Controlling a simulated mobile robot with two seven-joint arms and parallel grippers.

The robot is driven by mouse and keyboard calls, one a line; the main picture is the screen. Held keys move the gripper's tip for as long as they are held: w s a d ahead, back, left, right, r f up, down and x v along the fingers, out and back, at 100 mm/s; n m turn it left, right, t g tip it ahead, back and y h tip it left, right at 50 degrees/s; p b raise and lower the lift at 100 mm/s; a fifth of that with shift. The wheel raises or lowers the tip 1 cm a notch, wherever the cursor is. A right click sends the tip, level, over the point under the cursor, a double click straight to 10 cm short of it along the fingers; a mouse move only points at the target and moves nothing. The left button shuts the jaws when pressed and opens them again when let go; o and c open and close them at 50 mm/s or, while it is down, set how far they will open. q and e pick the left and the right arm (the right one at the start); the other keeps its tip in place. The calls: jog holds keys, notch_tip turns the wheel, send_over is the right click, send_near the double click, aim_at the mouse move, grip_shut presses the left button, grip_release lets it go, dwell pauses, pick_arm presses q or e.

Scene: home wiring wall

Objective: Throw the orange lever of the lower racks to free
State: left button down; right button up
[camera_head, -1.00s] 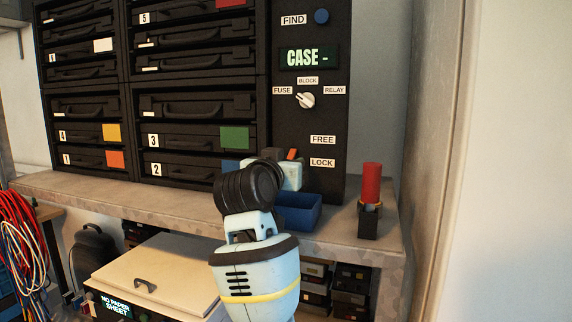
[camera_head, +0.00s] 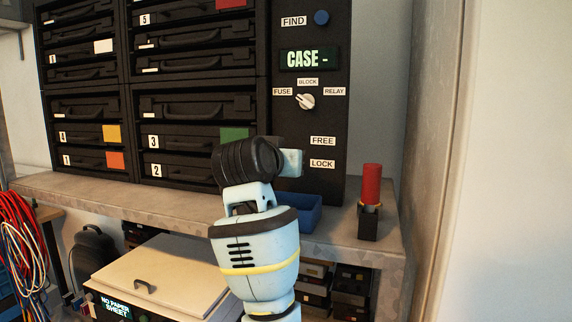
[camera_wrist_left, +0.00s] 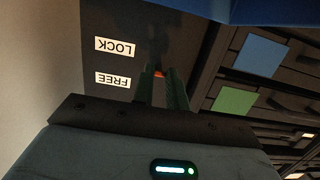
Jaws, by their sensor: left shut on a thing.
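The orange lever shows only as a small orange bit (camera_wrist_left: 160,73) between the fingertips of my left gripper (camera_wrist_left: 162,82) in the left wrist view. The gripper is shut on it, near the height of the FREE label (camera_wrist_left: 113,80); the LOCK label (camera_wrist_left: 115,46) is above it in this upside-down view. In the head view my left gripper (camera_head: 290,162) is in front of the black panel (camera_head: 315,190), left of the FREE label (camera_head: 322,141) and LOCK label (camera_head: 322,163). There the hand and wrist hide the lever. My right gripper is not in view.
Black case racks (camera_head: 185,105) stand left of the panel. A blue bin (camera_head: 303,218) and a red cylinder (camera_head: 371,184) in a black holder stand on the shelf (camera_head: 345,240) below. A knob (camera_head: 305,101) and a display reading CASE - (camera_head: 308,59) are higher on the panel.

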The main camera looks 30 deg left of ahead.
pick_arm(q)
jog(key=r+g, duration=0.1)
jog(key=g, duration=0.1)
jog(key=r+g+h, duration=0.1)
jog(key=g, duration=0.1)
jog(key=r+g, duration=0.2)
jog(key=g, duration=0.1)
jog(key=shift+w+h, duration=0.25)
jog(key=shift+h, duration=0.05)
jog(key=shift+w+a+r+g+h, duration=0.1)
jog(key=shift+w+r+g+h, duration=0.1)
jog(key=shift+g, duration=0.4)
jog(key=shift+w+r+g+h, duration=0.1)
jog(key=shift+w+r+g, duration=0.1)
jog(key=shift+g, duration=0.4)
jog(key=c, duration=1.4)
grip_release()
jog(key=a+v, duration=0.1)
jog(key=v, duration=0.6)
jog(key=shift+d+r, duration=0.4)
jog(key=shift+d, duration=0.1)
